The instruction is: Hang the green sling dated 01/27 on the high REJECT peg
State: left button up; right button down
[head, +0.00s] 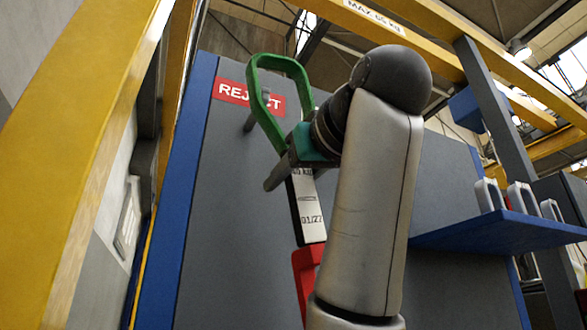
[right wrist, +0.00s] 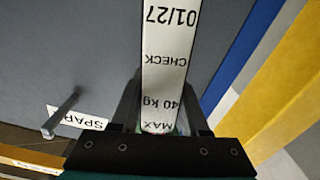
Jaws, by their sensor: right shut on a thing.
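The green sling (head: 281,62) is a stiff loop standing upright in the head view, with a white tag (head: 311,222) reading 01/27 hanging below. My right gripper (head: 292,160) is shut on the sling at the loop's lower end. In the right wrist view the tag (right wrist: 165,60) lies between my fingers, reading 01/27, CHECK, 40 kg, MAX. The red REJECT sign (head: 228,91) is on the grey board, partly behind the loop. My left gripper is out of view.
In the right wrist view another peg (right wrist: 62,112) stands by a white sign (right wrist: 88,120) reading SPAR. A red object (head: 304,275) is partly hidden behind my right arm. A blue shelf (head: 480,236) at right carries several pale handled items (head: 490,196). A yellow beam (head: 75,150) stands at left.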

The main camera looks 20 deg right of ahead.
aim_at(262, 220)
jog(key=shift+w+a+f+p, duration=0.1)
jog(key=shift+w+p, duration=0.5)
jog(key=shift+w, duration=0.95)
jog(key=shift+w+f+p, duration=0.1)
jog(key=shift+w+p, duration=0.45)
jog(key=shift+w, duration=0.95)
jog(key=shift+w+f+b, duration=0.45)
jog(key=shift+w+f, duration=0.1)
jog(key=shift+f, duration=0.15)
jog(key=shift+w+f+b, duration=0.15)
jog(key=shift+f+b, duration=0.25)
jog(key=shift+f, duration=0.05)
jog(key=shift+c, duration=2.4)
grip_release()
jog(key=shift+a, duration=0.1)
jog(key=shift+o, duration=0.7)
jog(key=shift+f, duration=0.1)
